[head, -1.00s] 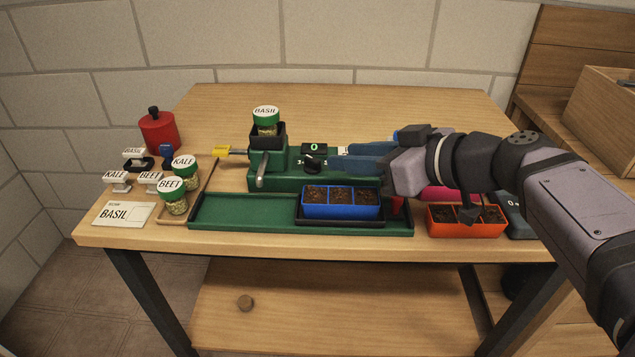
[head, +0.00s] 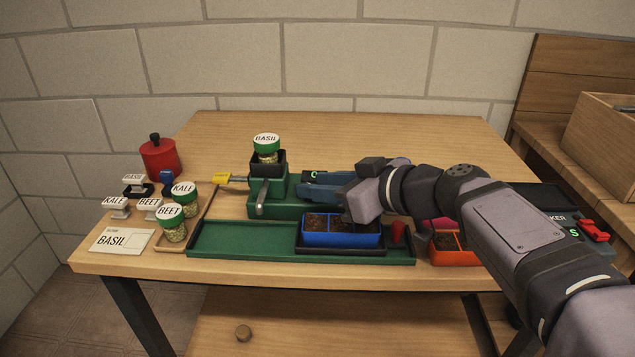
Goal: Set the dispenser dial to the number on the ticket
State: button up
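The green dispenser (head: 280,206) stands at the middle of the table with a jar labelled BASIL (head: 267,148) in its black top holder. Its small display (head: 314,175) is partly covered and shows part of a green digit I cannot read. My gripper (head: 305,187) has its blue fingers at the dispenser's front right, where the dial was visible earlier. The fingers and wrist hide the dial, so I cannot tell whether they touch or grip it, or how far apart they are. The white ticket (head: 122,240) lies at the table's front left and reads BASIL; I can read no number on it.
A green tray (head: 240,240) lies in front of the dispenser, with a blue seedling pot (head: 342,239) on its right part. Jars labelled KALE (head: 184,195) and BEET (head: 171,223), several stamps and a red canister (head: 160,158) stand left. An orange pot (head: 447,257) is right.

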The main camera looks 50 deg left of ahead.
jog(key=shift+a+f, duration=0.15)
jog(key=shift+a, duration=0.25)
grip_shut()
